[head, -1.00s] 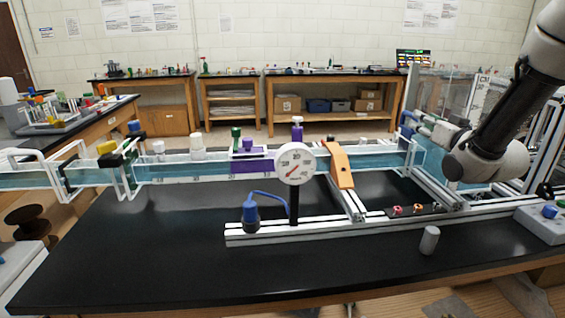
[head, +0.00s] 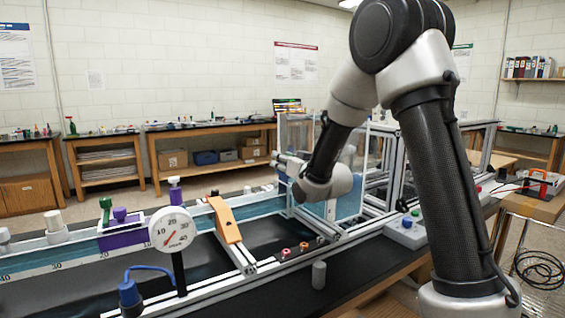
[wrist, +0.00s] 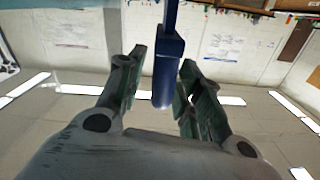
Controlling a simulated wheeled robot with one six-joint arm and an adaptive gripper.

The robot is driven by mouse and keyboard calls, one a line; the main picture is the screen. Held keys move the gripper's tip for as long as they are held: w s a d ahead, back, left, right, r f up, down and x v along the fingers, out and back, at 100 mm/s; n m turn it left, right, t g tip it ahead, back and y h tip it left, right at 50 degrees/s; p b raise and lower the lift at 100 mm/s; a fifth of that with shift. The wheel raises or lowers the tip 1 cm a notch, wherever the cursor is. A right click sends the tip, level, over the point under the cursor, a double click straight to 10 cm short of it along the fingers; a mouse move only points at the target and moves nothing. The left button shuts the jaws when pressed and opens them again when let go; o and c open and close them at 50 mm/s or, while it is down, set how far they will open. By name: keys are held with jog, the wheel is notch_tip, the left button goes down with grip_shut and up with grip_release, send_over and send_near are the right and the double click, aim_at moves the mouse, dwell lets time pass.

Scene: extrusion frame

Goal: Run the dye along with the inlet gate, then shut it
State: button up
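The long clear channel (head: 70,262) of bluish water runs along the bench to a clear-walled tank (head: 350,202) at its right end. In the wrist view a blue handle (wrist: 168,70) stands between the two fingers of my gripper (wrist: 162,92). It looks like the inlet gate's handle, but the gate plate is not visible. In the head view my gripper (head: 286,168) is at the channel's right end, small and partly hidden by my wrist. I cannot make out the dye for certain.
A round dial gauge (head: 172,229) and an orange wedge-shaped bracket (head: 224,219) stand along the channel. A grey cylinder (head: 319,275) stands on the black bench. A control box with buttons (head: 408,229) is at right. Small red-topped parts (head: 303,246) lie by the rail.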

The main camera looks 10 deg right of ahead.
grip_shut()
dwell(0.3)
jog(key=shift+f, duration=1.2)
grip_release()
jog(key=v, duration=0.7)
jog(key=shift+s, duration=0.2)
